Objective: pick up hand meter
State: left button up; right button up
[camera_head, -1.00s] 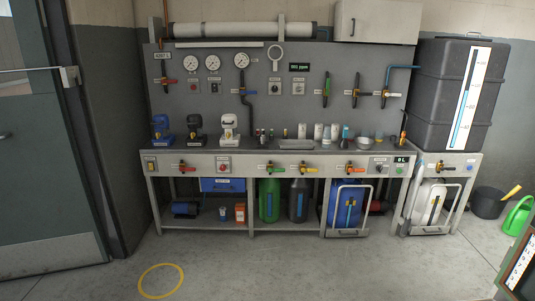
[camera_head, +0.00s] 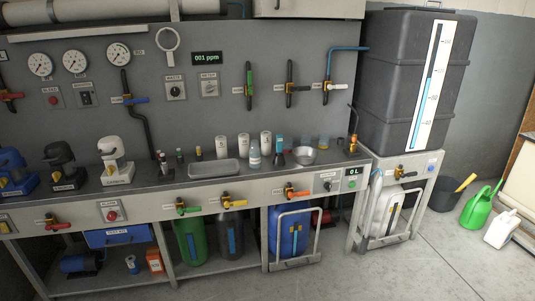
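I cannot make out for certain which item is the hand meter. Small upright items stand on the bench top (camera_head: 135,184). They include a small dark item with a pale base (camera_head: 164,166) and dark-capped small bottles (camera_head: 180,157) left of a metal tray. An orange and black item (camera_head: 353,145) stands at the right end of the bench, with a thin dark line rising from it. It is too small to identify. Neither of my grippers is in view.
A metal tray (camera_head: 214,170), several white cylinders (camera_head: 222,146) and a metal bowl (camera_head: 303,156) stand on the bench. Three dispenser-like devices, one white (camera_head: 115,163), stand at left. A tall dark tank (camera_head: 405,85) is at right. The floor (camera_head: 400,270) in front is clear.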

aim_at(279, 136)
jog(key=i+l, duration=0.1)
jog(key=i+j, duration=0.7)
jog(key=i, duration=0.2)
jog(key=i+l+u, duration=0.3)
jog(key=i+l, duration=0.55)
